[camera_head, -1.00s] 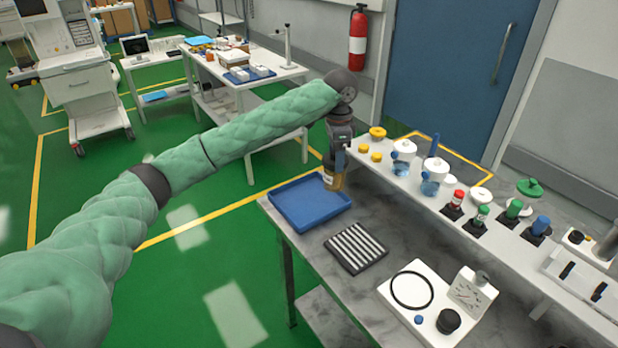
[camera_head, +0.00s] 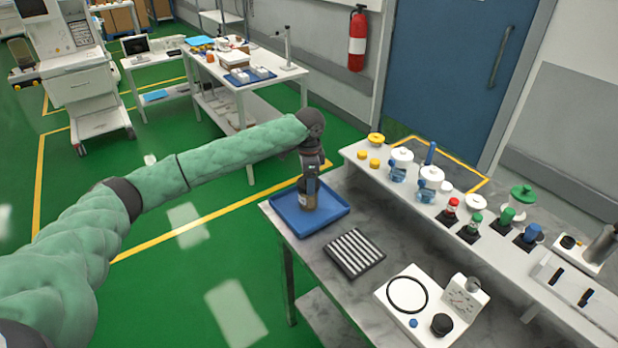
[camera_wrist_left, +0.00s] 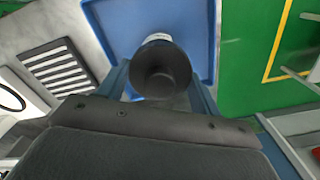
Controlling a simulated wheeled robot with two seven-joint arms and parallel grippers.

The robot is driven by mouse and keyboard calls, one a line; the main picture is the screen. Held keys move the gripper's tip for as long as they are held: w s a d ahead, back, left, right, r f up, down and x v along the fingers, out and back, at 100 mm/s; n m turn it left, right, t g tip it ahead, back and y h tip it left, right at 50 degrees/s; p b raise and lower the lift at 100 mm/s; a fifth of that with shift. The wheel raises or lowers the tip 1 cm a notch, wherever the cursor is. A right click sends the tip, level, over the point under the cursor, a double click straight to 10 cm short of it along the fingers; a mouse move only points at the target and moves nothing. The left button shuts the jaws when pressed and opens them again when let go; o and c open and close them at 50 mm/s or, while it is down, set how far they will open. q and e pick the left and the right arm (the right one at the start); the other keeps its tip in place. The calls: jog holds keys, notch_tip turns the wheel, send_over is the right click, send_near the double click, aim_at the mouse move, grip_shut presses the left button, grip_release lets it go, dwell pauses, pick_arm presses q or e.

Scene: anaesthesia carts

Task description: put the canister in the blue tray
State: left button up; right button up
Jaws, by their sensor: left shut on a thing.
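The blue tray (camera_head: 284,213) lies on the near left corner of the grey marbled bench. I cannot tell whether the canister's base touches the tray floor. My right gripper is not in view.
A black-and-white ribbed pad (camera_head: 354,252) lies beside the tray. A white panel with a gauge (camera_head: 415,307) is nearer. The raised white shelf (camera_head: 440,202) behind holds several bottles and caps. Bare bench (camera_head: 345,212) shows between the tray and shelf.

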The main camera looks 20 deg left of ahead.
pick_arm(q)
jog(key=shift+f, duration=0.2)
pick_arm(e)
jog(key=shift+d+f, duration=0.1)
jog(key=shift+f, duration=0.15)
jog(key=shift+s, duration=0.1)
pick_arm(q)
jog(key=o, duration=1.3)
jog(key=shift+f, duration=0.1)
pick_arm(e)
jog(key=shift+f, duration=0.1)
pick_arm(q)
jog(key=shift+o, duration=0.2)
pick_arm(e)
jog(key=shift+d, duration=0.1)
pick_arm(q)
jog(key=shift+r, duration=0.25)
notch_tip(320, 180, up, 12)
jog(key=b, duration=0.4)
jog(key=shift+f, duration=0.15)
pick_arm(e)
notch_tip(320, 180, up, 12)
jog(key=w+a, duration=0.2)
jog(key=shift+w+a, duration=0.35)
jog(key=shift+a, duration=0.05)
